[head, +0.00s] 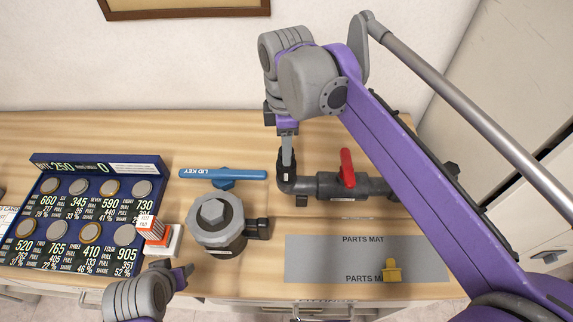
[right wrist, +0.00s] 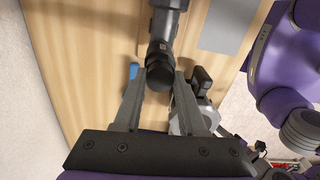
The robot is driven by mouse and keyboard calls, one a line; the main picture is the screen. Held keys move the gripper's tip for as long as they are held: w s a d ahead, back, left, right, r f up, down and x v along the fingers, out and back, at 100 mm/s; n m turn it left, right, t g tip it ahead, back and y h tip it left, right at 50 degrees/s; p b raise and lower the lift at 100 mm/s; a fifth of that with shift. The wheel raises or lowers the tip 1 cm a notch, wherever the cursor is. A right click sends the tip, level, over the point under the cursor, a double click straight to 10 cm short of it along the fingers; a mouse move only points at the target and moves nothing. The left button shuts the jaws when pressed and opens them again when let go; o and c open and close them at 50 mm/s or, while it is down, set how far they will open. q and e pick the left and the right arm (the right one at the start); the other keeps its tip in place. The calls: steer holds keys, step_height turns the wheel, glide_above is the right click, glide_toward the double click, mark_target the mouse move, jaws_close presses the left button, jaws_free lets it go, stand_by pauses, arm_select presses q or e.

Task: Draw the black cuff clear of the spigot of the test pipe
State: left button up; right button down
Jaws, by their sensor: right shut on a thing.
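The test pipe (head: 375,187) lies along the back right of the bench, dark grey, with a red-handled valve (head: 347,168) and an elbow at its left end. The black cuff (head: 286,166) sits at the top of that elbow, and in the right wrist view it shows (right wrist: 159,76) between my finger tips, in line with the pipe. My right gripper (head: 287,150) reaches down from above and is shut on the cuff. The spigot inside the cuff is hidden. My left gripper (head: 182,274) is low in the head view, apart from the pipe; its opening is unclear.
A blue lid key (head: 223,174) lies behind a grey filter housing (head: 217,222). A grey parts mat (head: 330,262) carries a yellow piece (head: 391,271) at the front right. A blue board of discs (head: 70,228) stands left, near a small red-and-white box (head: 157,236). The wall is close behind.

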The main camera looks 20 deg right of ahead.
steer(key=shift+r, duration=0.1)
steer(key=shift+r+p, duration=1.75)
steer(key=shift+r, duration=1)
arm_select(q)
steer(key=r, duration=0.1)
steer(key=w+r, duration=0.1)
steer(key=r, duration=0.2)
steer(key=shift+w+r, duration=0.3)
steer(key=shift+s, duration=0.1)
arm_select(e)
steer(key=shift+f, duration=0.1)
